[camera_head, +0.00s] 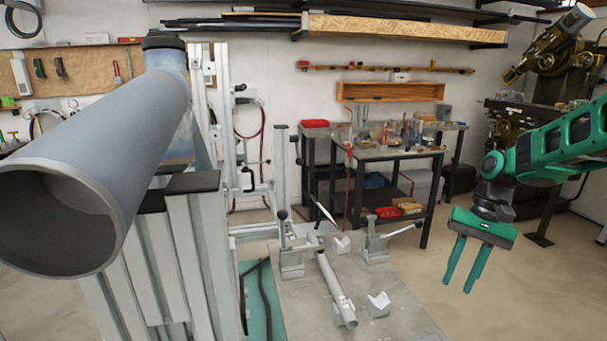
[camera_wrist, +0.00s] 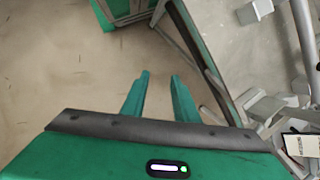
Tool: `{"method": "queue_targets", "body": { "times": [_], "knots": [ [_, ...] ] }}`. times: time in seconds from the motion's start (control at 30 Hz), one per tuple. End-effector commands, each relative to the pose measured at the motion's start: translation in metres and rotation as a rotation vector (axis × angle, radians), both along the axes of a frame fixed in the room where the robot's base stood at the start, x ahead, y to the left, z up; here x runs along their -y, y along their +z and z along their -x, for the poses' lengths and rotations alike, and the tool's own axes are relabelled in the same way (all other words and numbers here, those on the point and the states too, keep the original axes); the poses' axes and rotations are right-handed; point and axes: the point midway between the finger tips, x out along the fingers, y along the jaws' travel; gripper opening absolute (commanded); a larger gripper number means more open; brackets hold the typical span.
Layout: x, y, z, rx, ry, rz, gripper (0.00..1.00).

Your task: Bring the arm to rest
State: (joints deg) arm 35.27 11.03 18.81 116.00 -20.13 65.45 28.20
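My gripper (camera_head: 461,264) is at the right in the head view, on the end of my green arm. It hangs with its two green fingers pointing down, apart from each other and with nothing between them. It is over the bare floor to the right of the jig plate (camera_head: 408,318). In the wrist view the two fingers of my gripper (camera_wrist: 160,78) also show a gap, with only floor behind them. My gripper touches nothing that I can see.
A grey tube (camera_head: 333,283) lies on the jig plate near V-blocks (camera_head: 378,304) and clamps (camera_head: 374,243). A large grey-blue pipe (camera_head: 110,165) fills the left foreground. A workbench (camera_head: 391,154) with tools stands at the back. Floor (camera_head: 520,285) below my gripper is clear.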

Motion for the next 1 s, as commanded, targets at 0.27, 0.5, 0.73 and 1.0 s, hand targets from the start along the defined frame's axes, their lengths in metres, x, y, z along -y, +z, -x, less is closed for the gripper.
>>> {"method": "queue_targets", "body": {
  "times": [0.27, 0.5, 0.73, 1.0],
  "knots": [
    [0.021, 0.018, 0.066, 0.037, -0.024, 0.134, 0.27],
    [0.038, 0.028, 0.129, 0.075, -0.049, 0.213, 0.27],
    [0.05, 0.029, 0.19, 0.117, -0.07, 0.254, 0.27],
    [0.056, 0.018, 0.242, 0.152, -0.079, 0.262, 0.27]
  ]
}}
